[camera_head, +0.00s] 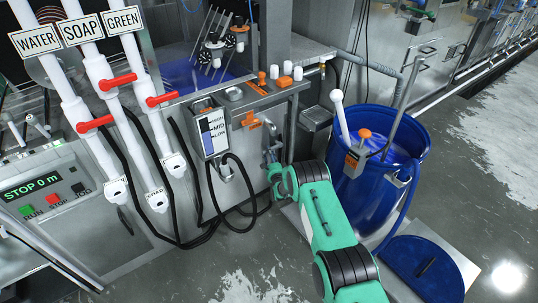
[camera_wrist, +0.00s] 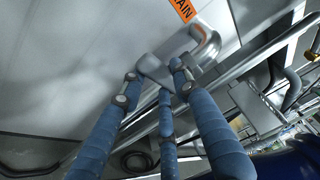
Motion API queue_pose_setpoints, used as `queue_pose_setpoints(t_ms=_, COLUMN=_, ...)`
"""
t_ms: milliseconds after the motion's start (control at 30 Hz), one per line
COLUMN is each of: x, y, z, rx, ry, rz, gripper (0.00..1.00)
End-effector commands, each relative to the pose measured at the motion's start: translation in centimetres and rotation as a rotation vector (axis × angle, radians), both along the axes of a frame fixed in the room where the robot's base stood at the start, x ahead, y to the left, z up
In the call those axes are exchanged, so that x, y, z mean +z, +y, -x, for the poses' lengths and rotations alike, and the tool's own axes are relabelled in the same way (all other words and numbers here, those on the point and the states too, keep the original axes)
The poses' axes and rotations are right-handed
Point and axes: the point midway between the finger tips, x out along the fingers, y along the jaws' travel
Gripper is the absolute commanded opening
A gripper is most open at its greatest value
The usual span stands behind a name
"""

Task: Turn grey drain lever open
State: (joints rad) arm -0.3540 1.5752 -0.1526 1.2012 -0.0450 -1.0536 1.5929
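The grey drain lever (camera_wrist: 156,70) shows in the wrist view below a grey pipe elbow (camera_wrist: 208,42). An orange label ending in "AIN" (camera_wrist: 184,8) is on the pale panel above it. My gripper (camera_wrist: 157,82) has three blue fingers with their tips around the lever, one on each side and one below. The tips look close to the lever or touching it; whether they press on it cannot be told. In the head view my gripper (camera_head: 272,160) is at the machine's lower front, and the lever is not clearly made out there.
A blue barrel (camera_head: 385,185) with bluish liquid stands right of my arm, its blue lid (camera_head: 422,268) on the floor plate. Black hoses (camera_head: 232,205) hang left of my gripper. White pipes with red handles (camera_head: 118,80) stand at left. Open floor lies at front.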

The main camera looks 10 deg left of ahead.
Motion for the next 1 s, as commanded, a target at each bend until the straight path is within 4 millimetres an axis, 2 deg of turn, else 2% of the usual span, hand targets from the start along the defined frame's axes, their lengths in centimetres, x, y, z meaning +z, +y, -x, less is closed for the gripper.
queue_pose_setpoints(t_ms=533, x=-0.7, y=-0.1, z=0.0, rx=0.0, ry=-0.046, rz=0.045, gripper=0.0)
queue_pose_setpoints(t_ms=1000, x=-3.7, y=-0.9, z=-0.7, rx=-0.001, ry=-0.283, rz=0.283, gripper=0.0)
